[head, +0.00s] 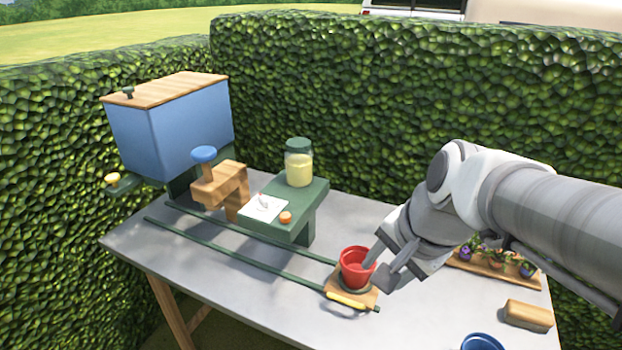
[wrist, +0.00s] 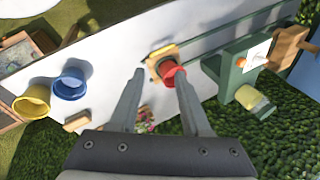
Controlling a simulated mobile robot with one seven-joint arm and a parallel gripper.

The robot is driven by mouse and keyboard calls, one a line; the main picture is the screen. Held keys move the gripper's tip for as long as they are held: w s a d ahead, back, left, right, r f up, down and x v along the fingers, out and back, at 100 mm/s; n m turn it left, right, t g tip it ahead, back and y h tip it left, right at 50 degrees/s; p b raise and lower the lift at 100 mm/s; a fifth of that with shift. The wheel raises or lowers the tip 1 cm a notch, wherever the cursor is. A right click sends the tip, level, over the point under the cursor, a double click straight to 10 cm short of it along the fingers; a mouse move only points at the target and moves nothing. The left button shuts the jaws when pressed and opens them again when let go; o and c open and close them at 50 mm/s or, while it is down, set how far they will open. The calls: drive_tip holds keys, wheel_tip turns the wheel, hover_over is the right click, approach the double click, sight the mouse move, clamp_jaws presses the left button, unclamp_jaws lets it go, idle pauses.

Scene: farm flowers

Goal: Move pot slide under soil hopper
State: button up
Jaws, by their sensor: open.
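The pot slide (head: 362,296) is a small wooden board with a yellow handle (head: 345,300), at the near right end of two green rails. A red pot (head: 355,268) stands upright on it; pot (wrist: 167,72) and slide (wrist: 157,52) also show in the wrist view. The soil hopper (head: 172,130) is a blue box with a wooden lid, at the far left end of the rails. My gripper (head: 378,268) is open at the pot's right side; one finger overlaps the pot's rim in the picture. In the wrist view my gripper (wrist: 160,72) has its right finger by the pot; contact is unclear.
A green stand (head: 315,197) beside the rails holds a jar (head: 299,163) and a white card. A wooden block with a blue knob (head: 204,154) stands near the hopper. A flower tray (head: 490,265), wooden block (head: 528,316) and blue pot (head: 482,342) lie right. The rails (head: 235,252) look clear.

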sight(344, 299)
drive_tip(key=w+d+f+m+y+b, duration=0.1)
drive_tip(key=w+d+f+m, duration=0.2)
drive_tip(key=w+f+m, duration=0.75)
drive_tip(key=w+a+f+b, duration=0.1)
drive_tip(key=f+b, duration=0.1)
drive_tip(key=f, duration=0.2)
drive_tip(key=a+f+m+b, duration=0.1)
drive_tip(key=f+b, duration=0.1)
drive_tip(key=f, duration=0.2)
drive_tip(key=w+a+f+m+b, duration=0.1)
drive_tip(key=a+f+b, duration=0.1)
drive_tip(key=f, duration=0.2)
drive_tip(key=shift+w+f+m, duration=0.25)
drive_tip(key=shift+w+f, duration=0.05)
drive_tip(key=shift+f, duration=0.05)
drive_tip(key=shift+c, duration=0.2)
clamp_jaws()
drive_tip(key=shift+a, duration=0.1)
